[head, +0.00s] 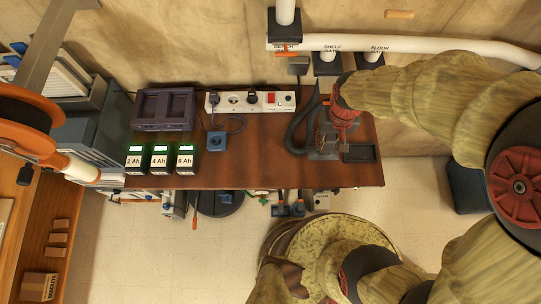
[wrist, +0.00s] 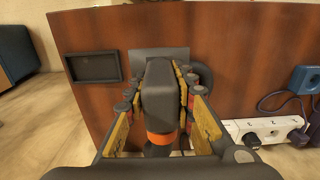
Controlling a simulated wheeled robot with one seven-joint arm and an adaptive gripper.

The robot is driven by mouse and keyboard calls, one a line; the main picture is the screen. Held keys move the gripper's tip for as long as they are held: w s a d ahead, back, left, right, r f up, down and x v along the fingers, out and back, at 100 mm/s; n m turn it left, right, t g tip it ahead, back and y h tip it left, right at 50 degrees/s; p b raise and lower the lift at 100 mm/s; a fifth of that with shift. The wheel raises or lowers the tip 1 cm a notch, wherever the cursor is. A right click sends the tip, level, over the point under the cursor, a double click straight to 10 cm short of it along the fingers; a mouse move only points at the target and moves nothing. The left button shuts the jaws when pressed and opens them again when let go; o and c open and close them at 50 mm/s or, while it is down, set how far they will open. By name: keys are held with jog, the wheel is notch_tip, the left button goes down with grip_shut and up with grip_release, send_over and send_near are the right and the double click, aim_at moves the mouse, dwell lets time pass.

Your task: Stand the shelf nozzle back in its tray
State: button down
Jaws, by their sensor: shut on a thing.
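The shelf nozzle (wrist: 158,95) is a dark grey piece with an orange ring at its near end. In the wrist view it lies between the yellow-padded fingers of my gripper (wrist: 160,100), which are shut on it. In the head view my gripper (head: 328,138) is above the right part of the brown bench, and the nozzle is mostly hidden by it. A shallow black tray (head: 360,153) lies empty just right of the gripper; it also shows in the wrist view (wrist: 93,67), left of the nozzle. Whether the nozzle touches the bench I cannot tell.
A dark hose (head: 299,133) curves beside the gripper. A flat grey plate (wrist: 150,54) lies beyond the nozzle. A white power strip (head: 250,102), a blue socket (head: 216,142), several batteries (head: 160,160) and a dark crate (head: 164,108) stand farther left. The bench's front middle is clear.

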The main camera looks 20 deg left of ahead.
jog(key=w+d, duration=0.3)
jog(key=d, duration=0.3)
jog(key=w+d, duration=0.4)
jog(key=d, duration=0.3)
jog(key=shift+d+p, duration=0.25)
jog(key=shift+p, duration=0.1)
dwell(0.9)
dwell(0.4)
jog(key=shift+f+b, duration=0.9)
jog(key=shift+f, duration=0.5)
jog(key=shift+f, duration=0.95)
dwell(2.7)
